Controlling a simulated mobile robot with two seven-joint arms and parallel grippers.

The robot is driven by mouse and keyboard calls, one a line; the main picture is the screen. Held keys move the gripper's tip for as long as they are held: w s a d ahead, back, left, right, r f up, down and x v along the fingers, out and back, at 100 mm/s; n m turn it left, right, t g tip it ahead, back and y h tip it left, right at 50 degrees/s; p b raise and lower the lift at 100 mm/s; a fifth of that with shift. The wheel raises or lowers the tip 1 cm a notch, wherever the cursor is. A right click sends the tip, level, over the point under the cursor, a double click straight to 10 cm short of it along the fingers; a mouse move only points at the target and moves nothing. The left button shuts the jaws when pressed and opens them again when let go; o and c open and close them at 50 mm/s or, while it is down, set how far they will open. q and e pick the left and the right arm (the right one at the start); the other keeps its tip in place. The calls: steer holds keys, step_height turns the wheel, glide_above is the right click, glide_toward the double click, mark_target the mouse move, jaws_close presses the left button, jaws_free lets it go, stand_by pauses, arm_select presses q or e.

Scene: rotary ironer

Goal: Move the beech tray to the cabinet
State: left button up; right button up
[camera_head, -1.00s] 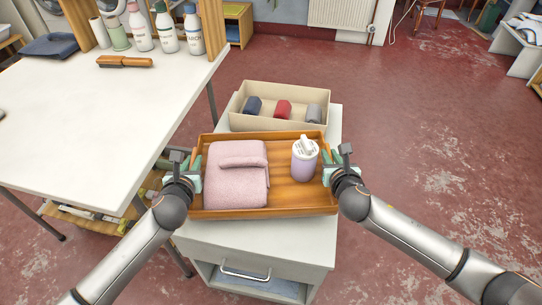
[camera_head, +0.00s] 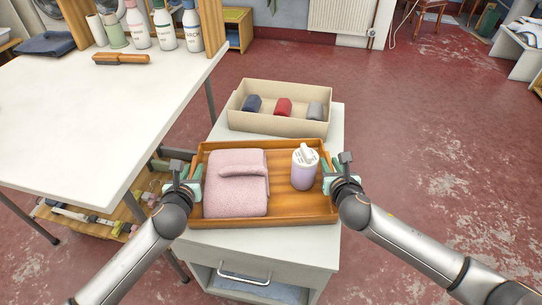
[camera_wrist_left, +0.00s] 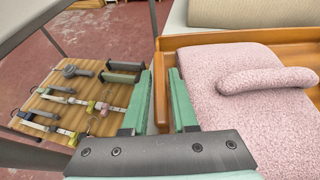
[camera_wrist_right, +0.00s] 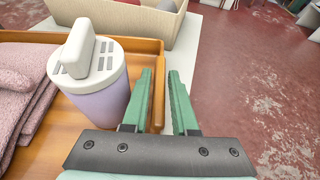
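The beech tray (camera_head: 275,216) is a shallow orange-brown wooden tray in front of me. It carries a folded pink towel (camera_head: 235,190) on the left and an upright lilac bottle with a white cap (camera_head: 304,172) on the right. My left gripper (camera_head: 192,176) has its green fingers on either side of the tray's left wall. My right gripper (camera_head: 330,177) holds the right wall the same way. The white cabinet (camera_head: 265,238) is beneath the tray in the head view. Whether the tray's underside touches its top is hidden.
A beige box (camera_head: 262,126) with rolled dark blue, red and grey cloths stands at the cabinet top's back. A white table (camera_head: 80,120) at left bears a brush (camera_head: 120,59) and several bottles. A low shelf with tools (camera_wrist_left: 75,105) is left of the tray. Red floor is clear at right.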

arm_select(q)
steer(key=shift+o, duration=1.4)
arm_select(e)
steer(key=shift+o, duration=1.4)
arm_select(q)
steer(key=v, duration=1.2)
arm_select(e)
steer(key=shift+s, duration=0.1)
arm_select(q)
steer(key=shift+r, duration=0.1)
arm_select(e)
steer(key=v, duration=1.2)
steer(key=shift+r, duration=0.1)
